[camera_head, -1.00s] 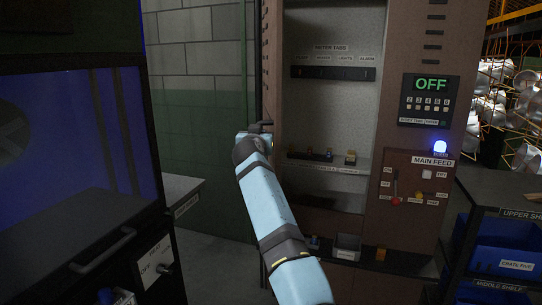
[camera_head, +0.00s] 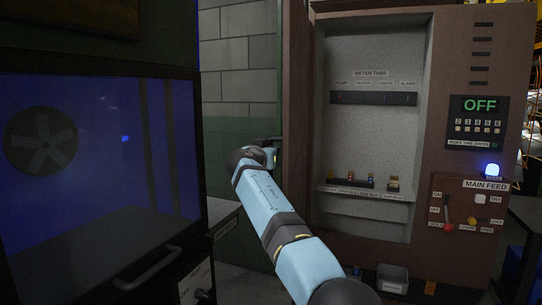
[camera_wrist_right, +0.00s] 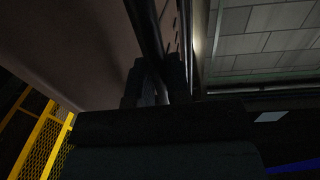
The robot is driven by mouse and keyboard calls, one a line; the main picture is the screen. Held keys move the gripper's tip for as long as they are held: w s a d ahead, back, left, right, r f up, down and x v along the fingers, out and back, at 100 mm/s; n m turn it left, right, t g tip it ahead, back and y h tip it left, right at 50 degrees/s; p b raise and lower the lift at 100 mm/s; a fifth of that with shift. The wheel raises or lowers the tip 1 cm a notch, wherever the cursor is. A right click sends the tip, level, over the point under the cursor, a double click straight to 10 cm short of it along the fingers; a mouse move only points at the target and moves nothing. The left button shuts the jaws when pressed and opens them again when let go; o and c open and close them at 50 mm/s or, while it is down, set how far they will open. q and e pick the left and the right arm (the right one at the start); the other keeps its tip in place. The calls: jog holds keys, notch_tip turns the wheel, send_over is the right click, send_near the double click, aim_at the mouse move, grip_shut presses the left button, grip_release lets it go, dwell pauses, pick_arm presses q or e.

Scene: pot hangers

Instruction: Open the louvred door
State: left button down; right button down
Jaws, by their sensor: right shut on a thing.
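The brown meter cabinet (camera_head: 370,130) stands open at the centre right, with its grey interior showing. A narrow brown strip, apparently the louvred door (camera_head: 297,110) seen almost edge-on, stands at the cabinet's left side. My light blue right arm reaches up to that side, and my right gripper (camera_head: 270,154) is at the strip's outer edge. In the right wrist view the gripper (camera_wrist_right: 156,88) is shut around a dark bar beside a dark slotted panel (camera_wrist_right: 171,25); the grip itself is very dark. My left gripper is out of view.
A dark cabinet with a blue glossy window (camera_head: 95,150) and a handle stands close on the left. A grey ledge (camera_head: 222,215) lies between it and my arm. The main feed panel (camera_head: 470,215) is on the right. A yellow mesh frame (camera_wrist_right: 45,135) shows in the right wrist view.

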dwell(0.4)
jog(key=c, duration=1.1)
grip_release()
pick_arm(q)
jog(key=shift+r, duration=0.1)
pick_arm(e)
jog(key=shift+a, duration=0.1)
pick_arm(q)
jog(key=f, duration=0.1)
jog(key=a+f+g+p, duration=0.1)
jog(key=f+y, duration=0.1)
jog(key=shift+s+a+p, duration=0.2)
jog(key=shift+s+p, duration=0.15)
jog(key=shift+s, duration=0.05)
pick_arm(e)
jog(key=v, duration=1.3)
jog(key=shift+s, duration=0.3)
jog(key=shift+a, duration=0.1)
